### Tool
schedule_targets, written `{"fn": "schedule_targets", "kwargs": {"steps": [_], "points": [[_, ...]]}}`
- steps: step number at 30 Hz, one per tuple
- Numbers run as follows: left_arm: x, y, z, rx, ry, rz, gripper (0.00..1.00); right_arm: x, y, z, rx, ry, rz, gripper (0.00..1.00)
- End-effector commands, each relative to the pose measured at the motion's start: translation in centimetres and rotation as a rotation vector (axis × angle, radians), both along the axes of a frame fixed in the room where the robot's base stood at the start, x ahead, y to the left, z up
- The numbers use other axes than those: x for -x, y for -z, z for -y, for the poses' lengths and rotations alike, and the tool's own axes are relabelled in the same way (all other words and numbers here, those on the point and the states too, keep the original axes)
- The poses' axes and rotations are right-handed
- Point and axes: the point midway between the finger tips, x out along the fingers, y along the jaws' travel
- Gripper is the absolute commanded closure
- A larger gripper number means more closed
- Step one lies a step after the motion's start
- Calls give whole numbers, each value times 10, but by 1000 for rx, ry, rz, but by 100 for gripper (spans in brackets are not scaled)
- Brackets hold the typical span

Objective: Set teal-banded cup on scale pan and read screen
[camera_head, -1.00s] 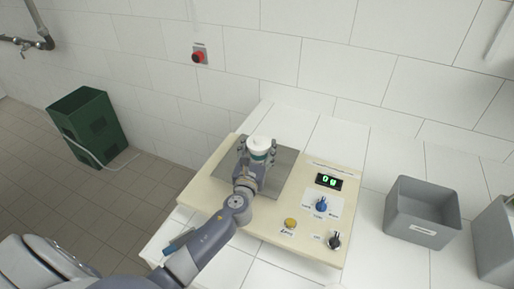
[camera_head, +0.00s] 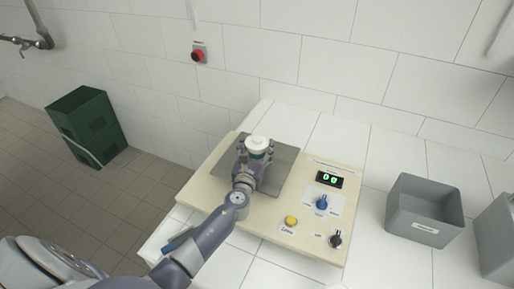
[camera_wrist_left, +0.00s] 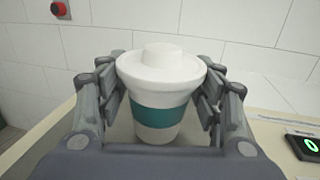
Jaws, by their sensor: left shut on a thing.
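The white lidded cup with a teal band (camera_wrist_left: 158,92) is upright between the fingers of my left gripper (camera_wrist_left: 160,110), which is shut on it. In the head view the cup (camera_head: 257,145) is over the grey scale pan (camera_head: 284,167). I cannot tell whether its base touches the pan, as the gripper hides it. The screen (camera_head: 329,179) on the cream scale body shows green digits that look like "00". Part of the screen also shows at the right edge of the wrist view (camera_wrist_left: 308,144). My right gripper is not in view.
The cream panel carries a blue knob (camera_head: 321,202), a yellow button (camera_head: 291,221) and a black knob (camera_head: 336,239). A grey bin (camera_head: 424,218) stands to the right on the white tiled counter. A red button (camera_head: 198,55) is on the wall and a green crate (camera_head: 88,125) on the floor.

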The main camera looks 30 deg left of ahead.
Motion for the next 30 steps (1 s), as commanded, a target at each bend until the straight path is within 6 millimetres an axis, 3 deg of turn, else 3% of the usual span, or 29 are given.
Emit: {"fn": "schedule_targets", "kwargs": {"steps": [3,4,6,20,26,30], "points": [[0,4,0,0,0,1,67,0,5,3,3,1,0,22],[0,3,0,0,0,0,35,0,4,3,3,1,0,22],[0,3,0,0,0,0,19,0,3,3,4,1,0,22],[0,-2,0,0,0,0,19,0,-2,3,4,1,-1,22],[27,1,7,1,1,-2,19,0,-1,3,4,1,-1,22],[55,2,14,0,1,-2,19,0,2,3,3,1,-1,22]]}}
